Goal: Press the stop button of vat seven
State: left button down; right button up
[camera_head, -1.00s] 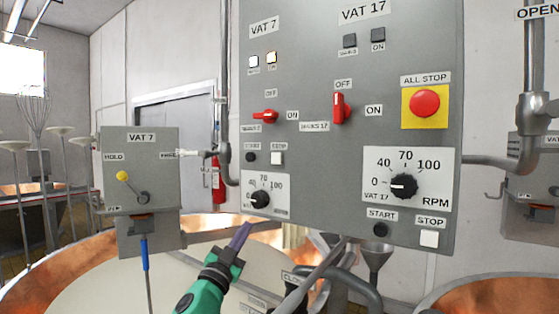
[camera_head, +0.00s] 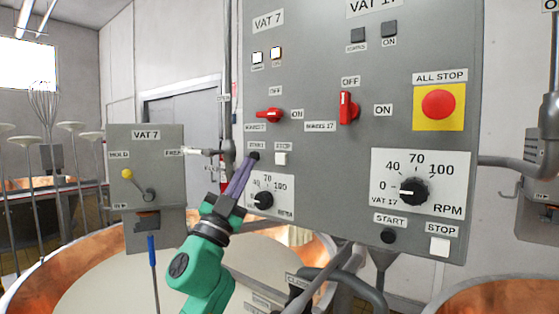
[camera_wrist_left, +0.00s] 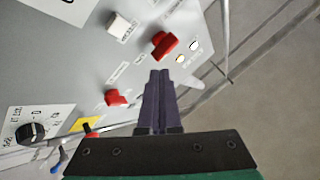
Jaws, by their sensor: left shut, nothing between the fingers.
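The grey panel's left column is labelled VAT 7. Its white stop button (camera_head: 282,158) sits under a STOP label, and the black start button (camera_head: 254,156) is just left of it. My left gripper (camera_head: 250,161) is shut and empty. In the head view its purple fingertips overlap the lower edge of the start button, left of the stop button; I cannot tell whether they touch the panel. In the left wrist view the fingers (camera_wrist_left: 159,74) point toward the panel, and a white button (camera_wrist_left: 118,24), apparently the stop button, is at upper left. My right gripper is out of view.
Below is the VAT 7 speed knob (camera_head: 263,200); above is its red switch (camera_head: 268,115). VAT 17 has its own stop button (camera_head: 439,246) at lower right. The red all-stop button (camera_head: 438,104) is at right. A grey lever box (camera_head: 147,165) stands left.

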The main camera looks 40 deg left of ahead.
pick_arm(q)
jog(key=b, duration=0.2)
send_near(278, 153)
notch_tip(278, 153, up, 4)
jog(key=w, duration=0.2)
jog(key=shift+w+a+r, duration=0.2)
jog(key=shift+w, duration=0.15)
jog(key=shift+w, duration=0.1)
dwell(1.3)
jog(key=shift+w, duration=0.35)
jog(key=shift+w+b, duration=0.35)
jog(key=shift+w, duration=0.1)
dwell(0.6)
jog(key=shift+s, duration=0.1)
jog(key=shift+s+p, duration=0.3)
jog(key=shift+s, duration=0.45)
